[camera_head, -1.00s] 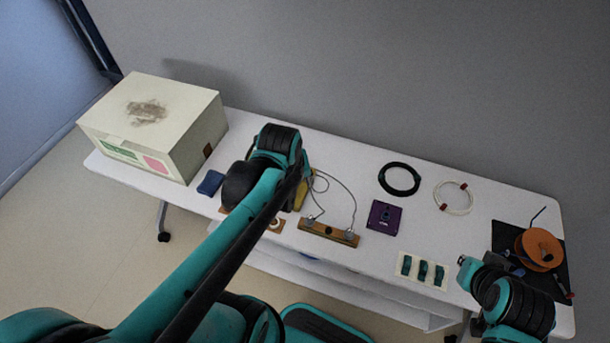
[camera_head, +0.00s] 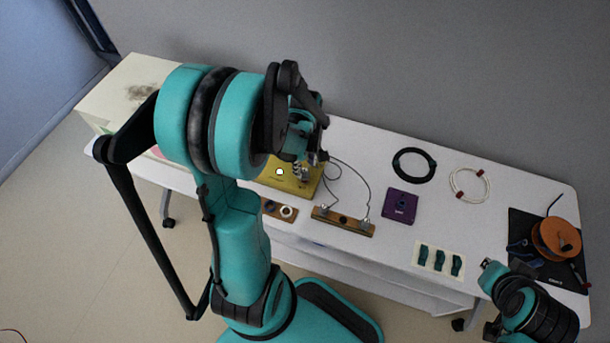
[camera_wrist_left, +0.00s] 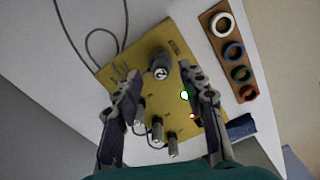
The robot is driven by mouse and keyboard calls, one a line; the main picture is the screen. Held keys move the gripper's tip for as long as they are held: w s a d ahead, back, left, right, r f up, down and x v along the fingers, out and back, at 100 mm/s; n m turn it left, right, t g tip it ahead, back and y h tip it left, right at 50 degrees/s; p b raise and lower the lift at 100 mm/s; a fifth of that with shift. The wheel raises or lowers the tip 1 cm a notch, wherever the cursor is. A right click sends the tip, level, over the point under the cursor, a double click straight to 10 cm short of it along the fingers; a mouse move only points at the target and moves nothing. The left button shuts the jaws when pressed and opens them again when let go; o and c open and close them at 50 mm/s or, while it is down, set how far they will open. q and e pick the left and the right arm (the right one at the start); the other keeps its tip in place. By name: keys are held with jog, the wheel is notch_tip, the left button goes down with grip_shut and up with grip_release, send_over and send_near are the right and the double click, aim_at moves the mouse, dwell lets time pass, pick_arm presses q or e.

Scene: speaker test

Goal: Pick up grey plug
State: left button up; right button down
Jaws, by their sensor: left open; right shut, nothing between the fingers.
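A yellow box (camera_wrist_left: 150,90) lies below my left gripper, and it also shows in the head view (camera_head: 290,187). A dark round part with a pale face (camera_wrist_left: 160,67) stands on it. Several small grey cylindrical plugs (camera_wrist_left: 172,146) stand in a row near its lower edge; I cannot tell which is the task's plug. My left gripper (camera_wrist_left: 158,75) is open over the box, fingers apart, holding nothing. In the head view my left arm hides part of the box. My right gripper (camera_head: 487,268) is shut and empty by the table's front right.
A wooden strip with coloured rings (camera_wrist_left: 233,53) lies beside the box. A wooden bar with wired terminals (camera_head: 343,221), a purple block (camera_head: 400,206), coiled cables (camera_head: 414,165) and an orange spool (camera_head: 556,239) lie to the right. A big pale carton (camera_head: 115,95) is at the left.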

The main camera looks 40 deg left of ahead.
pick_arm(q)
notch_tip(320, 180, down, 3)
jog(key=shift+b, duration=0.45)
jog(key=shift+r, duration=0.1)
jog(key=shift+c, duration=0.6)
grip_shut()
pick_arm(e)
jog(key=shift+f, duration=0.75)
